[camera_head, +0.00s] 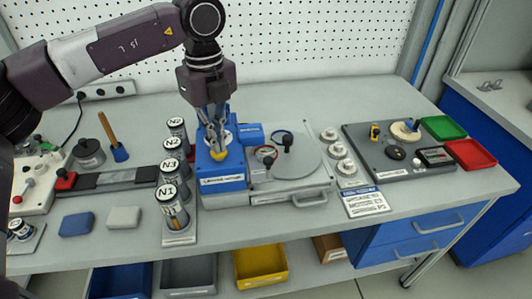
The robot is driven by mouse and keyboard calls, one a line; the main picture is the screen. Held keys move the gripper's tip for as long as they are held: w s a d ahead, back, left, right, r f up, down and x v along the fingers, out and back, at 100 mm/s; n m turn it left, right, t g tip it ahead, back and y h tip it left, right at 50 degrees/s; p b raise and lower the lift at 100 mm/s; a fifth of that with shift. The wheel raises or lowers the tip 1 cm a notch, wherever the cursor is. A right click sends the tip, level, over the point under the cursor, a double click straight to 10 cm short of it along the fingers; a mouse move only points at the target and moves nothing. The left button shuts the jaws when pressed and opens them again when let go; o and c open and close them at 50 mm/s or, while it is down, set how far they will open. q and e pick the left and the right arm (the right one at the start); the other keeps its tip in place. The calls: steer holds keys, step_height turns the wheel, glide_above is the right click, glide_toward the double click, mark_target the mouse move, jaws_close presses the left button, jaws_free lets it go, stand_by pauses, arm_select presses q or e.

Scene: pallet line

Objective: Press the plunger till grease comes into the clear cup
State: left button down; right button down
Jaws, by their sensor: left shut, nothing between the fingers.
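My left gripper (213,138) points down, its fingers together, over a blue box-shaped device (222,184) with a white label. The fingers hide much of the device's top, where part of a pale round piece shows behind them. A small yellow piece (219,154) shows at the fingertips; I cannot tell whether they touch it. The plunger cannot be told apart behind the fingers. I cannot make out a clear cup or any grease. My right gripper is not in view.
Canisters including N1 (172,208) stand in a row left of the device. A grey unit with a round plate (296,160) and black knobs adjoins it on the right. A grey board (386,170) with small parts lies farther right. Bins (260,281) sit below the bench.

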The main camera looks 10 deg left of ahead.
arm_select(q)
steer(key=shift+f, duration=0.1)
steer(key=shift+r+p, duration=2.25)
steer(key=shift+r, duration=1.4)
steer(key=shift+s+f, duration=0.1)
